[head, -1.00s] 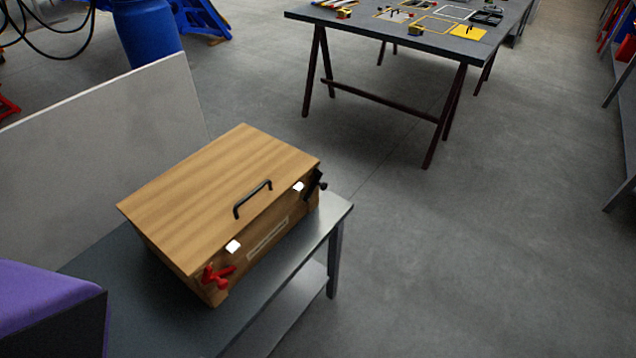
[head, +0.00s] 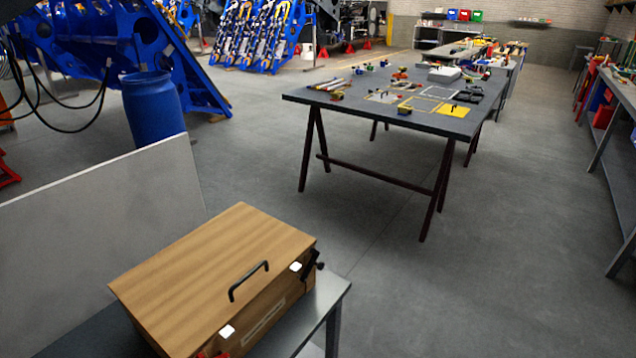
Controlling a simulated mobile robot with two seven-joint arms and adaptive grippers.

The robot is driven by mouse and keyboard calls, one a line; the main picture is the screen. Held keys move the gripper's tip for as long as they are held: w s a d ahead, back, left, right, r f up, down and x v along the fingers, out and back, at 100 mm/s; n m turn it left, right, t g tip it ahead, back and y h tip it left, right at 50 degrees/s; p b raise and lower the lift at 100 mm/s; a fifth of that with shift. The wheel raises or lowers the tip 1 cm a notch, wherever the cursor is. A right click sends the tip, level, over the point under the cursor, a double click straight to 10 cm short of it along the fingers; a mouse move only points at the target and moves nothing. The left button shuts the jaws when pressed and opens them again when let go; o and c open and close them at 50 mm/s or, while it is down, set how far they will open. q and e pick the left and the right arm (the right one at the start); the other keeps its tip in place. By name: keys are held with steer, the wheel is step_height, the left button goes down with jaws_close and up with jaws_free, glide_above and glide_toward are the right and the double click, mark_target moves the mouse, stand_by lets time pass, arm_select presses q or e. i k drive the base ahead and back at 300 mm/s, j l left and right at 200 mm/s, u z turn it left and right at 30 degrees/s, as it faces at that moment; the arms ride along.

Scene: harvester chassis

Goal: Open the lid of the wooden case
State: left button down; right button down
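The wooden case (head: 205,272) sits on a grey metal bench at the lower left of the head view. Its lid is shut, with a black handle (head: 248,281) near the front edge. Two white latch plates show at the front, one near the left corner (head: 227,331) and one near the right (head: 295,267). A black clamp-like part (head: 313,262) is at the right end.
A pale upright panel (head: 105,215) stands behind the case. A blue barrel (head: 152,110) is beyond it. A dark trestle table (head: 420,122) with tools stands farther back. The bench edge (head: 325,305) shows at right, with open floor (head: 480,290) beyond.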

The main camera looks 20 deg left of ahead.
mark_target(188, 293)
steer(key=u, duration=1.2)
steer(key=k+l, duration=0.1)
steer(key=l, duration=1.2)
steer(key=k, duration=0.05)
